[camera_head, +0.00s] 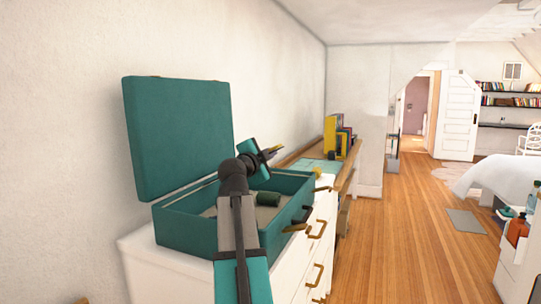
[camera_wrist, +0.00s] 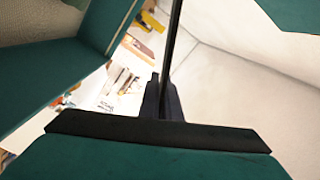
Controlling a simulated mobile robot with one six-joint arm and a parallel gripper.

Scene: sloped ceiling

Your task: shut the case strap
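A teal case (camera_head: 190,232) stands open on a white dresser, its lid (camera_head: 180,135) raised upright near the wall. Short brown-yellow straps (camera_head: 295,228) show on its front side near a dark handle (camera_head: 302,213); which one is the case strap I cannot tell. My gripper (camera_head: 275,151) is above the case, near its back right part, apart from the straps. In the wrist view its dark fingers (camera_wrist: 168,70) appear as one thin post with no gap and nothing held. My arm hides part of the case front.
A dark green roll (camera_head: 268,198) lies inside the case. The white dresser (camera_head: 312,262) has brass handles on its front. A wooden desk with yellow and dark books (camera_head: 332,138) stands beyond. Wooden floor (camera_head: 400,250) is clear to the right; a bed (camera_head: 497,177) stands further right.

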